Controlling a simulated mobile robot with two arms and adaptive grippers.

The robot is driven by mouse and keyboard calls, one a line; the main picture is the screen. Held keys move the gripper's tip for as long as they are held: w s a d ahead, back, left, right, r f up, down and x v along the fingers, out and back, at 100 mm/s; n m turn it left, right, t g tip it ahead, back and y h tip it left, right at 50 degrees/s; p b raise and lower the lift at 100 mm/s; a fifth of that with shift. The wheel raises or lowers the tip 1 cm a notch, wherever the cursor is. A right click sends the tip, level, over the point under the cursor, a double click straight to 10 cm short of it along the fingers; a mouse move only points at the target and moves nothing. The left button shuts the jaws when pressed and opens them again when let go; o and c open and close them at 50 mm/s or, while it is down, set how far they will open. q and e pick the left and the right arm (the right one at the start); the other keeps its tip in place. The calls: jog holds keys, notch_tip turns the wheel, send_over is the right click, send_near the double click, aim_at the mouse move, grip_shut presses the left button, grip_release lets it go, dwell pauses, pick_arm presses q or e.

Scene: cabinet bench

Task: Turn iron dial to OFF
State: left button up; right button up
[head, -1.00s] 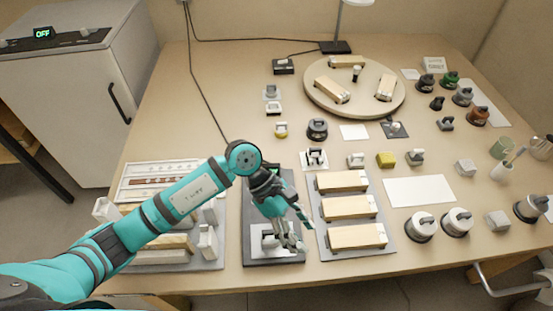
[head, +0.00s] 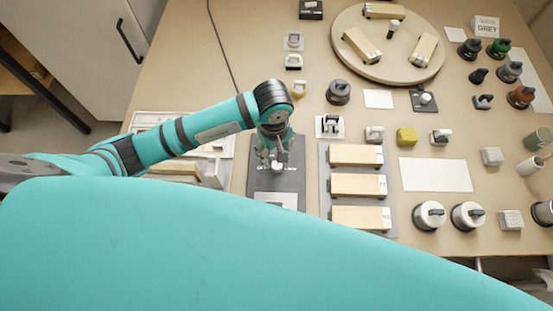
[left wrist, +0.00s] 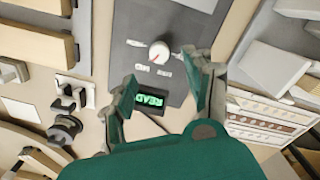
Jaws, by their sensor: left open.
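The iron dial (left wrist: 159,51) is a small round white knob with a red mark, on a dark grey panel (left wrist: 182,15) in the left wrist view. Printed labels beside it are too small to read surely. A display (left wrist: 152,101) with green letters, partly cut off by a finger, sits on the same panel. My left gripper (left wrist: 166,75) is open and empty, its fingers apart over the panel on either side of the display, with the dial just beyond the tips. In the head view my left gripper (head: 275,158) hangs over the panel (head: 291,180). My right gripper is out of view.
Right of the panel is a grey tray (head: 325,205) with three wooden blocks. Left of it are pale trays, partly behind my arm. A round board (head: 350,60) stands at the back. Several knobs and small blocks cover the right side. My teal arm link hides the front edge.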

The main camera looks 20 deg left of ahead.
aim_at(276, 164)
pick_arm(q)
notch_tip(276, 164, down, 6)
jog(key=shift+d+f+p, duration=0.1)
jog(key=shift+p, duration=0.25)
jog(key=shift+f, duration=0.4)
jog(key=shift+w+f, duration=0.1)
jog(key=shift+f, duration=0.25)
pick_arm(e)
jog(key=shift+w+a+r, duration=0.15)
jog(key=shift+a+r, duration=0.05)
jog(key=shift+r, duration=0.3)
pick_arm(q)
jog(key=shift+c, duration=0.4)
grip_shut()
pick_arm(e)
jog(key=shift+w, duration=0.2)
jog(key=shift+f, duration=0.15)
